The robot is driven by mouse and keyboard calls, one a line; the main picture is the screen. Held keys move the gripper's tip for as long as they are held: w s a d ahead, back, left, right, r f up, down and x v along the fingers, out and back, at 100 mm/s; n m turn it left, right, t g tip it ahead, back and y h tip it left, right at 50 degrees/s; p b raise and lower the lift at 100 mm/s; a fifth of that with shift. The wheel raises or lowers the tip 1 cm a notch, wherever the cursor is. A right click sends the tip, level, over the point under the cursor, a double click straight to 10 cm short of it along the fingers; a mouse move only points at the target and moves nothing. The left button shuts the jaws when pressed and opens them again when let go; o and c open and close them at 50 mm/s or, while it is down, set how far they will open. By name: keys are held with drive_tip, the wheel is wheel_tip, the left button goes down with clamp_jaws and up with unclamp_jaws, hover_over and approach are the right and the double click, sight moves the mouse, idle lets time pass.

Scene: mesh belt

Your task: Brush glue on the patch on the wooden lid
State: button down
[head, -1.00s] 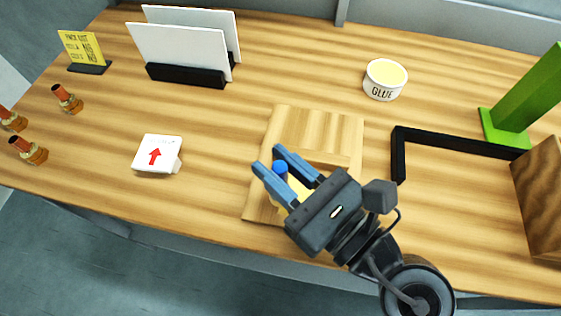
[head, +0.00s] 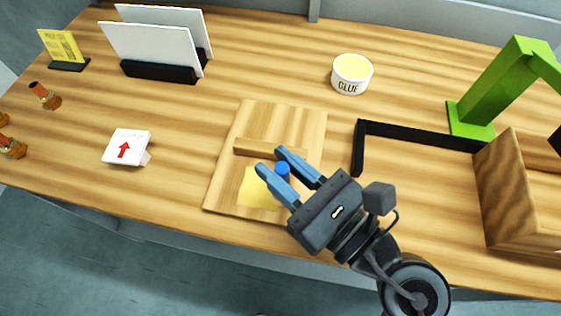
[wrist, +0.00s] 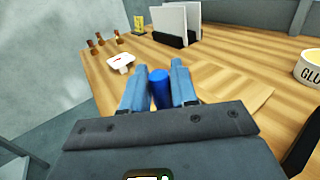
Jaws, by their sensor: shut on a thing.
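The wooden lid (head: 285,120) lies flat on the table, with a raised wooden strip across its middle. The pale yellow patch (head: 252,192) is on its near half, partly hidden by my gripper. My gripper (head: 272,159) is over the lid's near right part, shut on a blue cylinder that looks like the brush handle (head: 283,170). The blue handle also shows between the fingers in the wrist view (wrist: 160,88). The brush's lower end is hidden, so I cannot tell whether it touches the lid. The white glue tub (head: 350,84) with pale yellow content stands behind the lid, to the right.
A black angled bar (head: 415,133), a green stand (head: 490,95) and a wooden box (head: 495,190) are at the right. A red-arrow sign (head: 122,149), a holder with white panels (head: 160,72), a yellow card (head: 60,46) and small brown-topped pieces (head: 42,95) are at the left.

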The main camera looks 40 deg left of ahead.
wheel_tip(320, 180, up, 3)
drive_tip(key=p, duration=0.2)
drive_tip(key=shift+d+r+p, duration=0.1)
drive_tip(key=shift+r+p, duration=0.1)
drive_tip(key=shift+p, duration=0.15)
drive_tip(key=shift+w+d+r, duration=0.1)
drive_tip(key=shift+w+r, duration=0.05)
drive_tip(key=shift+r, duration=0.1)
drive_tip(key=shift+r+p, duration=0.45)
drive_tip(key=shift+r, duration=1.65)
